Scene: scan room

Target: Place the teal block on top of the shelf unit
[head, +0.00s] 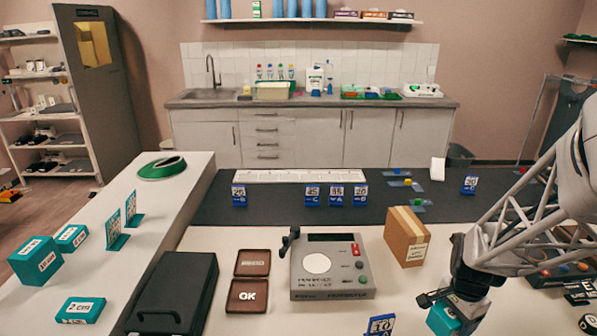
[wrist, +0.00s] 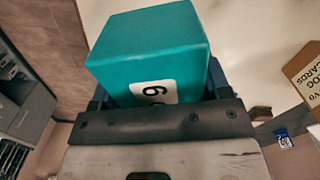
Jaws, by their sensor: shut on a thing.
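A teal block (wrist: 150,50) with a white label reading 6 is held in my gripper (head: 455,307). In the head view the teal block (head: 443,320) shows at the bottom right, partly hidden by the gripper and cut by the frame edge. My gripper is shut on it, above the right part of the white table. The open shelf unit (head: 52,146) stands at the far left back, with small items on its shelves; its top is not clearly visible. Other teal blocks, one large (head: 35,260) and one flat (head: 80,310), sit on the left counter.
A grey device (head: 330,266), a cardboard box (head: 406,237) and a black case (head: 172,296) stand on the table. Two brown tiles (head: 248,295) lie beside the device. A dark mat (head: 275,205) with blue cards lies behind. The left counter has free room.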

